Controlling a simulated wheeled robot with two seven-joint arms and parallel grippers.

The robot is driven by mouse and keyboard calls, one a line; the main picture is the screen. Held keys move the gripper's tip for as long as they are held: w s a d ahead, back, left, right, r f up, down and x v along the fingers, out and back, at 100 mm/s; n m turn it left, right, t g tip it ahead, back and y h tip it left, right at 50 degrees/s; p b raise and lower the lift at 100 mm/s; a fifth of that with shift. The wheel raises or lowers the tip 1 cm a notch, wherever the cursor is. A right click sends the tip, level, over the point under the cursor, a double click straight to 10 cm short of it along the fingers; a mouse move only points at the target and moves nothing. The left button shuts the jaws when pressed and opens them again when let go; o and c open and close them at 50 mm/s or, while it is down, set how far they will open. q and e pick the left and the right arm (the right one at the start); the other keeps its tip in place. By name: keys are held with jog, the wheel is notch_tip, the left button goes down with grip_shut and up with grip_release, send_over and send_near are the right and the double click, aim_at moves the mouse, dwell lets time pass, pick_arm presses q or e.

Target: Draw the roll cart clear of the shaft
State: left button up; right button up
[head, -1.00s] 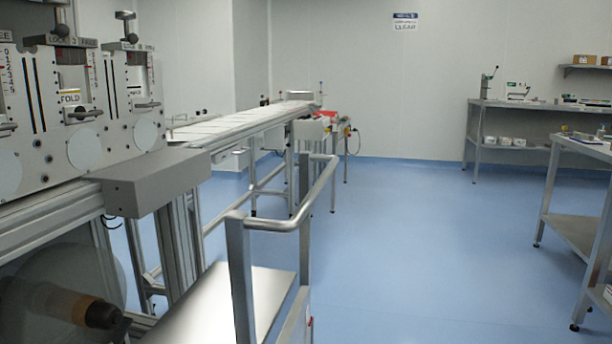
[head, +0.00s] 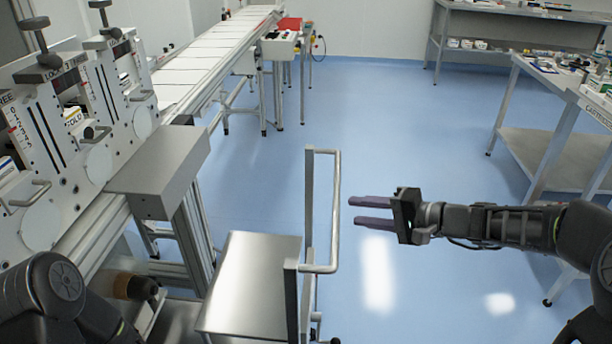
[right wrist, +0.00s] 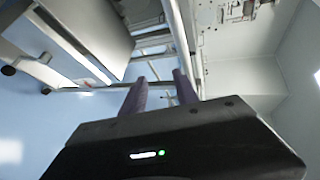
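The roll cart (head: 250,272) has a flat steel top and a tubular upright handle (head: 335,215) on its right side. It stands beside the machine. The brown, dark-ended shaft (head: 130,286) shows low at the left, left of the cart top and partly hidden by my left arm. My right gripper (head: 352,210) is open, with two purple fingers apart and pointing left at the handle. It looks just right of the handle bar and empty. Its fingers also show in the right wrist view (right wrist: 160,88), near a pale bar. My left gripper is out of view.
The machine with its grey box (head: 160,175) and the conveyor (head: 215,60) stand along the left. A steel table (head: 555,160) stands at the right behind my right arm. Blue floor (head: 400,130) is clear between them.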

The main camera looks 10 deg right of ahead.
jog(key=r, duration=0.1)
jog(key=a+r+n+y, duration=0.1)
jog(key=a+r+y, duration=0.1)
jog(key=shift+s+r+n, duration=0.25)
jog(key=shift+s+n, duration=0.05)
jog(key=shift+n, duration=0.1)
jog(key=x, duration=0.7)
jog(key=shift+w+a+p, duration=0.3)
jog(key=shift+p, duration=0.15)
jog(key=shift+c, duration=0.6)
grip_shut()
dwell(0.3)
